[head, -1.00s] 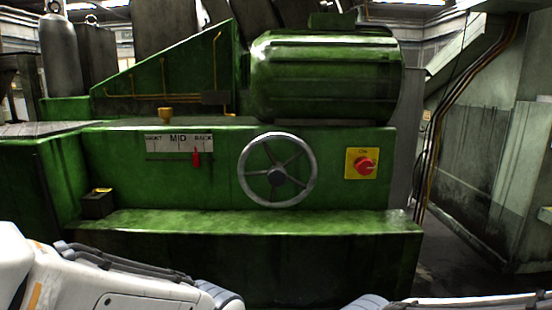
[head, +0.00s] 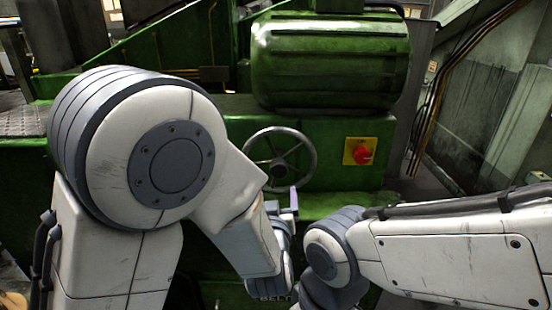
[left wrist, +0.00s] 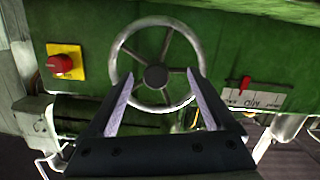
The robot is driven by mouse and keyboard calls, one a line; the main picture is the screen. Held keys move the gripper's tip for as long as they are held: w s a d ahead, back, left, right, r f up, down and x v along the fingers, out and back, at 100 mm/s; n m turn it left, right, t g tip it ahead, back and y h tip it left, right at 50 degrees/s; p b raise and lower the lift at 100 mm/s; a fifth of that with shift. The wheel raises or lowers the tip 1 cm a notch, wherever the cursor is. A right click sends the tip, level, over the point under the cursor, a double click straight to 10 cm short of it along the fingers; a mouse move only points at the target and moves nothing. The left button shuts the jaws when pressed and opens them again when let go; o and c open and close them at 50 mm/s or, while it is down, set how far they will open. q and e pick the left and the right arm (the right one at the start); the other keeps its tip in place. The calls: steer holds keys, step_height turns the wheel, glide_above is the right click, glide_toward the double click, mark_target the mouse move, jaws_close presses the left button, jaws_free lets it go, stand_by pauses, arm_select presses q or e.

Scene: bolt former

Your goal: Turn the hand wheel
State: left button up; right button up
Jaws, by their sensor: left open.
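The hand wheel (head: 279,168) is a spoked metal ring with a dark hub on the green machine front. My left arm hides part of its lower left side. My left gripper (head: 283,205) is low in front of the wheel in the head view, with one pale finger showing. In the left wrist view the wheel (left wrist: 156,76) lies ahead of the left gripper (left wrist: 160,88), whose two fingers are spread wide with nothing held. The hub appears between the fingers; contact with the rim cannot be told. My right arm enters from the right; its gripper is not visible.
A red knob on a yellow plate (head: 360,151) is right of the wheel, below a large green motor housing (head: 330,62). The wrist view shows a red slider (left wrist: 244,83) on a labelled scale. A green ledge (head: 340,203) juts out below the wheel.

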mark_target(278, 170)
arm_select(q)
steer(key=shift+t+y, duration=0.4)
steer(key=shift+t, duration=0.4)
steer(key=w, duration=0.3)
steer(key=w+r+p, duration=0.1)
steer(key=w, duration=0.2)
steer(key=w+r, duration=0.1)
steer(key=w, duration=0.2)
steer(key=shift+w+d+r+p, duration=0.2)
steer(key=shift+w+d+p, duration=0.1)
steer(key=shift+w+d, duration=0.05)
jaws_close()
steer(key=shift+a, duration=0.1)
